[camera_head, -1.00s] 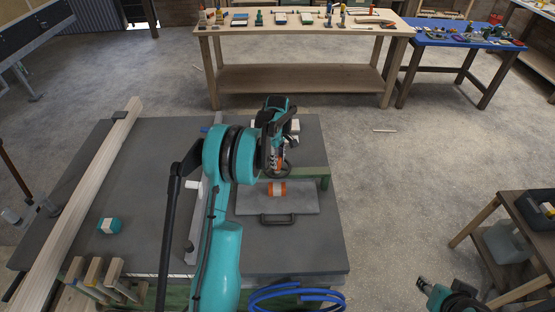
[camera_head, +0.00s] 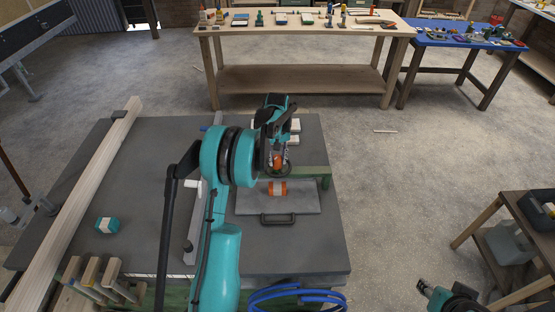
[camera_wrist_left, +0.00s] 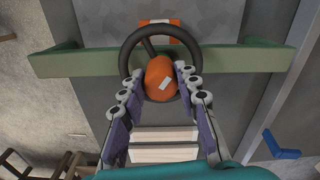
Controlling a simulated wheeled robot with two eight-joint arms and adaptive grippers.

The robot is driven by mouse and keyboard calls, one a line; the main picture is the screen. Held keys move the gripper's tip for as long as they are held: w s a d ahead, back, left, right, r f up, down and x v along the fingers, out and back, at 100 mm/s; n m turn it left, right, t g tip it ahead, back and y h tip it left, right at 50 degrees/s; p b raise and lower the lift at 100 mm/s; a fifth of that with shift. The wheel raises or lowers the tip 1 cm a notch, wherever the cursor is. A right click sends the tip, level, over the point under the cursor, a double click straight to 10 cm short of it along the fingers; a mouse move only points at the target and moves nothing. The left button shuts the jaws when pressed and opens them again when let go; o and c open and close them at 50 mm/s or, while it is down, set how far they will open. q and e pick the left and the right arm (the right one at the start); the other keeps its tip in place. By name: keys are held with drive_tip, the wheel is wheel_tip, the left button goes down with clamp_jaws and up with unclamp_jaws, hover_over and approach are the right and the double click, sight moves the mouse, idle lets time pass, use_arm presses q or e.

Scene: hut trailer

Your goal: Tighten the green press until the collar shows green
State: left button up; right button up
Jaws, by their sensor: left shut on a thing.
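The green press (camera_wrist_left: 235,60) shows in the left wrist view as a green crossbeam with a dark handwheel (camera_wrist_left: 127,47) and an orange knob (camera_wrist_left: 160,78) bearing a white mark. In the head view its beam (camera_head: 312,172) stands at the right side of the grey bench, partly hidden by my left arm. My left gripper (camera_head: 278,164) is over the wheel from above, its fingers (camera_wrist_left: 160,84) shut on the orange knob.
An orange-and-white piece (camera_head: 277,188) lies on a grey handled plate (camera_head: 300,200) before the press. A teal block (camera_head: 107,225), a long timber (camera_head: 85,190) and wooden-handled tools (camera_head: 95,272) are on the left. Blue hose (camera_head: 290,294) hangs at the front edge.

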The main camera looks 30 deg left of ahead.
sight(277, 158)
use_arm(q)
drive_tip(key=shift+m, duration=1.9)
drive_tip(key=shift+a, duration=0.1)
drive_tip(key=o, duration=1.2)
drive_tip(key=shift+c, duration=0.2)
drive_tip(key=shift+r, duration=0.1)
wheel_tip(277, 158, up, 12)
